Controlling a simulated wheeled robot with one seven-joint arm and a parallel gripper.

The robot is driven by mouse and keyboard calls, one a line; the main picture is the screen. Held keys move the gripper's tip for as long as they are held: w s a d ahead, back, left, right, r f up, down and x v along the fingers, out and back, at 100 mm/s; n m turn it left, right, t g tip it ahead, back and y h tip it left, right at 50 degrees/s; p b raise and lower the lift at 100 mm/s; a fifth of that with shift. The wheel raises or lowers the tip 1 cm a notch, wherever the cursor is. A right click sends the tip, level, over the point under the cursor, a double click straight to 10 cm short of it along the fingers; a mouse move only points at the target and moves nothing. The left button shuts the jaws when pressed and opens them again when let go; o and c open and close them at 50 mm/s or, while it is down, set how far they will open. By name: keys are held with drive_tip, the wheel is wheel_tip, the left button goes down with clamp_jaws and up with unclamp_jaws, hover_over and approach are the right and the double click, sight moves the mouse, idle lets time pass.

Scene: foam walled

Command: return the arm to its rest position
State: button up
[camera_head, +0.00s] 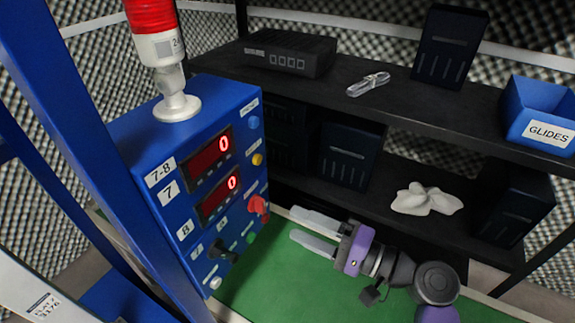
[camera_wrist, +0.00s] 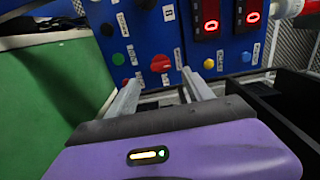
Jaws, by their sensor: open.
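My gripper (camera_head: 306,229) is open and empty, held above the green table top near the front of the black shelf. Its two grey fingers point left, toward the blue control panel (camera_head: 213,185), and stand apart from it. In the wrist view the fingers (camera_wrist: 160,88) are spread, with the panel beyond their tips. My purple and black arm comes in from the lower right in the head view. A red knob (camera_head: 259,207) on the panel is the control closest to the fingertips.
A black shelf (camera_head: 400,105) runs behind the green table (camera_head: 285,285). It carries dark boxes, a clear bundle (camera_head: 368,84), a white cloth (camera_head: 426,199) and a blue GLIDES bin (camera_head: 540,112). A red beacon (camera_head: 155,45) tops the panel. A blue post (camera_head: 75,110) stands at left.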

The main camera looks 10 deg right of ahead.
drive_tip(key=w+d+m+t+h, duration=0.1)
drive_tip(key=w+d+t+h, duration=0.25)
drive_tip(key=d+h, duration=0.3)
drive_tip(key=s+d+f+t+h+p, duration=0.2)
drive_tip(key=s+d+f+h, duration=0.1)
drive_tip(key=s+d+h, duration=0.4)
drive_tip(key=s+a+r+n+g+p, duration=0.1)
drive_tip(key=s+r+n+p, duration=0.1)
drive_tip(key=s, duration=1.3)
drive_tip(key=s+a+r+n+p, duration=0.1)
drive_tip(key=s+r+n+p, duration=0.2)
drive_tip(key=s, duration=1.1)
drive_tip(key=r+n, duration=0.2)
drive_tip(key=n, duration=0.1)
drive_tip(key=shift+s+a+g+h, duration=0.25)
drive_tip(key=shift+s+g+h, duration=0.1)
drive_tip(key=shift+s, duration=0.05)
